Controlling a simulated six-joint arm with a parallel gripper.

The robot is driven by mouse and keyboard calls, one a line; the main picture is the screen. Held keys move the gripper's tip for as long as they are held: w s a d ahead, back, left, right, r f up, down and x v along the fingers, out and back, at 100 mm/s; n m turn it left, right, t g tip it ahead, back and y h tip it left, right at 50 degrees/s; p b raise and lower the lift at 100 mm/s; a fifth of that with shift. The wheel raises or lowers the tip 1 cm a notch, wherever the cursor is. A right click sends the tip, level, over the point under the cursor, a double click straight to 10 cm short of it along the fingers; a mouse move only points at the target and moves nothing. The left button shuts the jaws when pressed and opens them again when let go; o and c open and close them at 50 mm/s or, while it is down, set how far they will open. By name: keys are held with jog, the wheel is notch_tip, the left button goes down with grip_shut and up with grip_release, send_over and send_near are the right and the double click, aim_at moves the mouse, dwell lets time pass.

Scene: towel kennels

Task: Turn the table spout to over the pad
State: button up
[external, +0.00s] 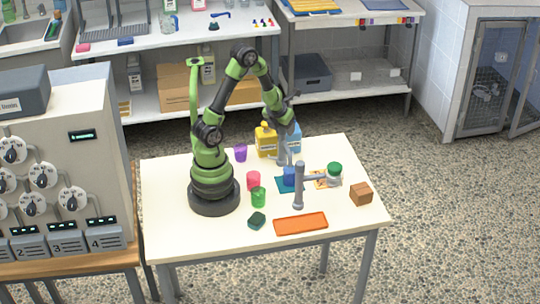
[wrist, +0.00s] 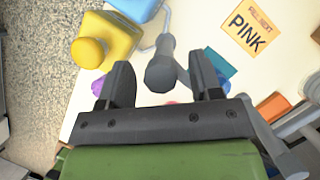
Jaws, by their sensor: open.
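A grey post (external: 298,187) with a side arm pointing right stands at the table's front middle. A second grey fixture (external: 283,156) stands behind it, with its round top (wrist: 162,74) between my fingers in the wrist view. I cannot tell for sure which is the spout. A flat teal pad (external: 280,187) lies between them, with a blue object (external: 289,176) over part of it; its teal edge (wrist: 220,63) shows past my right finger. My gripper (wrist: 160,78) is open, one finger each side of the fixture's top; contact is unclear.
A yellow bottle (external: 266,141) and a blue bottle (external: 292,136) stand close behind.

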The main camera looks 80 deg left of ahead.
jog(key=shift+v, duration=1.65)
notch_tip(320, 180, up, 6)
jog(key=shift+w+a+r, duration=0.1)
jog(key=shift+w, duration=0.05)
jog(key=shift+r, duration=0.25)
jog(key=s+d+r+n+t+h, duration=0.1)
jog(key=s+d+r+n+t, duration=0.2)
jog(key=n, duration=2)
jog(key=s+d+r, duration=0.4)
jog(key=s+d, duration=0.3)
jog(key=s, duration=0.1)
jog(key=shift+s+r+t, duration=0.25)
jog(key=shift+t, duration=0.15)
